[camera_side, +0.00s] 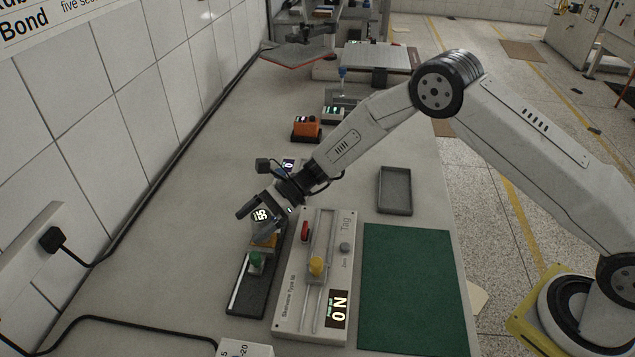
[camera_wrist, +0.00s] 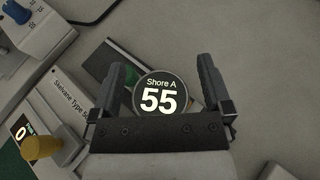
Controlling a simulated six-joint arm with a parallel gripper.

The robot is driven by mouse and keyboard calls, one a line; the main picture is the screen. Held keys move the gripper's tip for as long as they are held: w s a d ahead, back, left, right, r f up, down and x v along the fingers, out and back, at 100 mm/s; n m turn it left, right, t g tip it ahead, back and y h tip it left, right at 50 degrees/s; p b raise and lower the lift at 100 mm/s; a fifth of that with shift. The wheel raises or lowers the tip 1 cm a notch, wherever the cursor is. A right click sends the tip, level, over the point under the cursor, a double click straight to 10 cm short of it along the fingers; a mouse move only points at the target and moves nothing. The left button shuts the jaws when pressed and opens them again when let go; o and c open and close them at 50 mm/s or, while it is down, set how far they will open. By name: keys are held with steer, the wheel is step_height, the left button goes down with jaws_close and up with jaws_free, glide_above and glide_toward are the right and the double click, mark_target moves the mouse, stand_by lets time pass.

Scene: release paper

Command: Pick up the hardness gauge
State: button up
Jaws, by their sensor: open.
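The hardness gauge (camera_wrist: 160,94) has a round dark face reading "Shore A 55" in the wrist view. My gripper (camera_wrist: 163,80) is open, with one finger on each side of the dial. I cannot tell whether either finger touches it. In the side view the gauge's face (camera_side: 260,215) shows between the fingers of my gripper (camera_side: 258,216), above the far end of a dark tray (camera_side: 240,300). The gauge's lower part is mostly hidden by the gripper in the side view and by its own dial in the wrist view.
A green-topped piece (camera_side: 255,262) stands in the dark tray. Close on the right is a grey device (camera_side: 290,312) with a yellow knob (camera_side: 317,267), then a green mat (camera_side: 415,290). An empty grey tray (camera_side: 395,190) and an orange device (camera_side: 306,129) lie farther back.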

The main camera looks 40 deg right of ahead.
mark_target(253, 218)
jaws_close()
steer(key=shift+r, duration=0.25)
steer(key=shift+r, duration=0.5)
step_height(253, 218, up, 2)
steer(key=s+d+r, duration=0.5)
steer(key=s+r, duration=0.4)
steer(key=s, duration=0.4)
steer(key=shift+r, duration=0.3)
